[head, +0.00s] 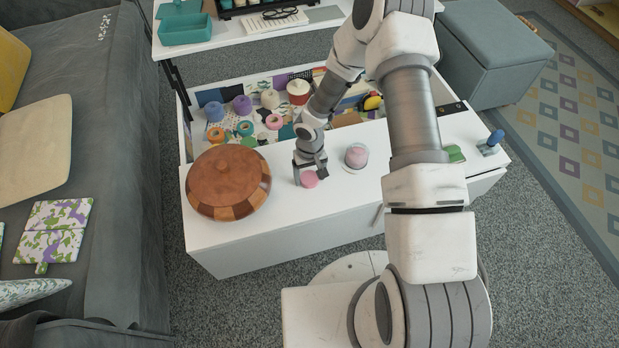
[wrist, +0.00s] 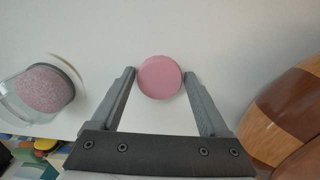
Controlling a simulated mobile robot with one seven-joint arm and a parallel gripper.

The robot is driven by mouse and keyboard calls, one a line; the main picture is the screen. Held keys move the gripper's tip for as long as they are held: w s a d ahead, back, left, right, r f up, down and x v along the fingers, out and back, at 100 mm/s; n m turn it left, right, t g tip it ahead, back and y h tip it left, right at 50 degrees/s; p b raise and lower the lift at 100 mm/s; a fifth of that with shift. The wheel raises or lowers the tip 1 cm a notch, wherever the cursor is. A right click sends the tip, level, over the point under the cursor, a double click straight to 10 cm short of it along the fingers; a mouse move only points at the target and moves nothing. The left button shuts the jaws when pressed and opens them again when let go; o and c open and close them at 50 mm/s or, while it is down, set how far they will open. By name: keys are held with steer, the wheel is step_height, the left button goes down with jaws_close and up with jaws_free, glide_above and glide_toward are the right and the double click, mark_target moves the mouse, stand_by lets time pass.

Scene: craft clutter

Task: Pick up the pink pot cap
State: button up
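The pink pot cap (head: 309,180) is a small round pink disc on the white cabinet top. It also shows in the wrist view (wrist: 160,77), where its whole top face is visible. My gripper (head: 311,174) is low over the white top at the cap. In the wrist view my gripper (wrist: 160,75) is open, with one fingertip on each side of the cap. The left fingertip is close to the cap's edge with a slim gap; the right one is very near it, and I cannot tell whether it touches.
A glass jar with pink contents (head: 356,156) stands to the right of the cap. A large brown wooden lidded bowl (head: 228,182) sits to the left. Behind is an open drawer of yarn and tape (head: 207,147). A green item (head: 455,154) and a blue-handled stamp (head: 493,142) lie farther right.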

steer(key=c, duration=0.9)
steer(key=shift+r, duration=0.1)
